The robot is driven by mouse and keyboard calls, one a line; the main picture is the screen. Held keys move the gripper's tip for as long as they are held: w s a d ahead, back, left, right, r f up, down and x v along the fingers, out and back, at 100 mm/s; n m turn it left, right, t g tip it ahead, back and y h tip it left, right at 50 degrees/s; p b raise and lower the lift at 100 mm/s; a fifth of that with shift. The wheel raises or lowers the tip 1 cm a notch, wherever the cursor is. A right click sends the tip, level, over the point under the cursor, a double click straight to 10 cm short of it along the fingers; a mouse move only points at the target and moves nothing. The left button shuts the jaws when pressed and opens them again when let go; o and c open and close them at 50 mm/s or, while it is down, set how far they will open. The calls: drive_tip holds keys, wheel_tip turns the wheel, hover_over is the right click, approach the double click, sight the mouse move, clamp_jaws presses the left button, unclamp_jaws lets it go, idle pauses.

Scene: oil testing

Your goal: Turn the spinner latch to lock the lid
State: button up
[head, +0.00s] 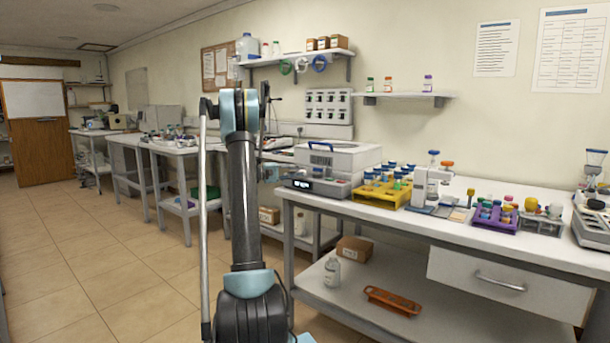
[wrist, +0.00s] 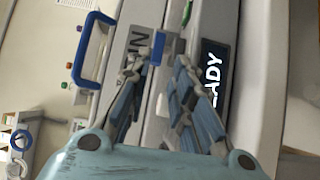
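The boxy white and grey machine (head: 345,158) stands at the left end of the long bench, with its lid lying flat and apparently closed. The lid's blue handle (head: 320,146) also shows in the wrist view (wrist: 92,50). A small blue piece (wrist: 157,48), perhaps the spinner latch, shows at the front of the machine between my fingertips. My gripper (wrist: 162,68) is open, with its two fingers apart in front of the machine. I cannot tell whether a finger touches the blue piece. In the head view my gripper is mostly hidden behind my arm.
A lit display ending in "ADY" (wrist: 213,75) is right of my fingers in the wrist view. A yellow rack (head: 380,194) of blue-capped vials stands right of the machine. A white microscope-like device (head: 425,185) and purple rack (head: 492,216) follow. The floor at left is clear.

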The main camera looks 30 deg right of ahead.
drive_tip(key=shift+v, duration=1)
